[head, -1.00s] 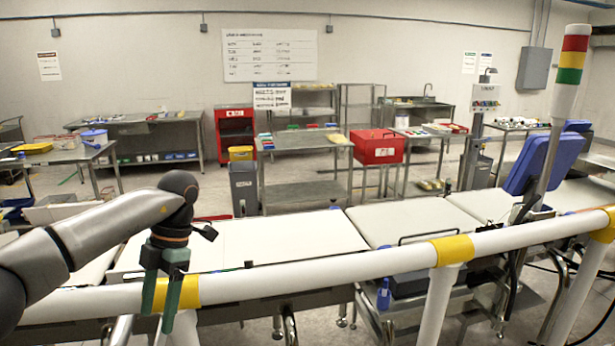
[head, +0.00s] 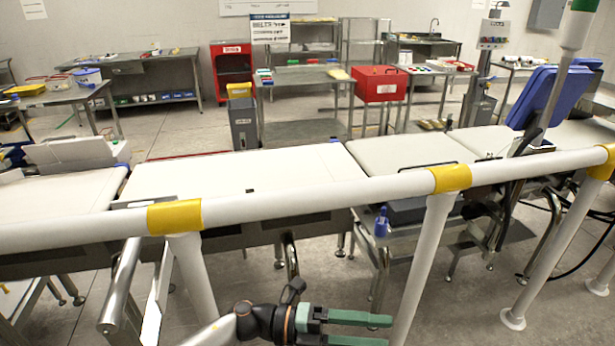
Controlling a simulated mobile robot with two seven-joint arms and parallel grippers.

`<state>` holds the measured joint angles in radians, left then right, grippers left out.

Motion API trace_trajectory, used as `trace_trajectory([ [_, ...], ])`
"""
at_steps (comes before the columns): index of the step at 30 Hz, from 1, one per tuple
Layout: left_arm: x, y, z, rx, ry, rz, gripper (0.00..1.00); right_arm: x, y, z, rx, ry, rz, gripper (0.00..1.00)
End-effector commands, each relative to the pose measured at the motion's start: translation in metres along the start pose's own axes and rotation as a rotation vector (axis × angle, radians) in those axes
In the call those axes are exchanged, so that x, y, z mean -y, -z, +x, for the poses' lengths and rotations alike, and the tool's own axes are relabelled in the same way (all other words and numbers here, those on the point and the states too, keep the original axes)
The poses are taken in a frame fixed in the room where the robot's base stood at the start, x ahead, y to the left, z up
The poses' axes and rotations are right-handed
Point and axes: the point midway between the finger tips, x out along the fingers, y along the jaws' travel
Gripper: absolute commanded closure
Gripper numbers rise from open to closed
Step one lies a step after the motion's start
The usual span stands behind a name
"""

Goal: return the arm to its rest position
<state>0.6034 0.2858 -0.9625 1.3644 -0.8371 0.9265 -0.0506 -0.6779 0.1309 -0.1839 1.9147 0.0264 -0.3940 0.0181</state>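My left gripper (head: 386,331) shows at the bottom edge of the head view, right of the middle. Its forearm comes in from the lower left, and its green fingers point to the right. The fingers are apart with nothing between them, so it is open and empty. It is low, on my side of the white rail. Most of the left arm is outside the picture. My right gripper is not in view.
A white guard rail (head: 330,196) with yellow bands crosses in front of me, with posts down to the floor. Behind it are the white conveyor belts (head: 235,172). A blue bottle (head: 381,222) is below the rail. A red box (head: 380,84) stands farther back.

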Motion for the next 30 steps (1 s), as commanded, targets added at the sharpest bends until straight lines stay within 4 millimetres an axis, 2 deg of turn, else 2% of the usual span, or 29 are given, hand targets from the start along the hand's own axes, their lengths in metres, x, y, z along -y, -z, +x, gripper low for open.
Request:
trace_trajectory([
  [4, 0.003, -0.014, -0.008, 0.246, 0.227, -0.21, 0.31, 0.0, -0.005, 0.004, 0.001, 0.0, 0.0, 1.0],
  [8, -0.009, -0.029, -0.036, 0.471, 0.386, -0.412, 0.31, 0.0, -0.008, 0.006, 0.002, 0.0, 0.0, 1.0],
  [11, -0.031, -0.037, -0.066, 0.647, 0.486, -0.58, 0.31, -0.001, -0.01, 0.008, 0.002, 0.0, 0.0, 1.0],
  [16, -0.089, -0.03, -0.128, 0.949, 0.616, -0.883, 0.31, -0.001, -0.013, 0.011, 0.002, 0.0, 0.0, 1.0],
  [20, -0.146, -0.002, -0.177, 1.175, 0.681, -1.127, 0.31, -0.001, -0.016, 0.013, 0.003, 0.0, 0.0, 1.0],
  [24, -0.206, 0.049, -0.221, 1.4, 0.72, -1.382, 0.31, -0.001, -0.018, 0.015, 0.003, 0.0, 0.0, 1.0],
  [27, -0.236, 0.087, -0.243, 1.523, 0.73, -1.528, 0.31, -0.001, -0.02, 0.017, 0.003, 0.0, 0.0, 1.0],
  [30, -0.256, 0.118, -0.257, 1.61, 0.729, -1.632, 0.31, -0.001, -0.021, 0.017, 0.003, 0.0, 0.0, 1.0],
])
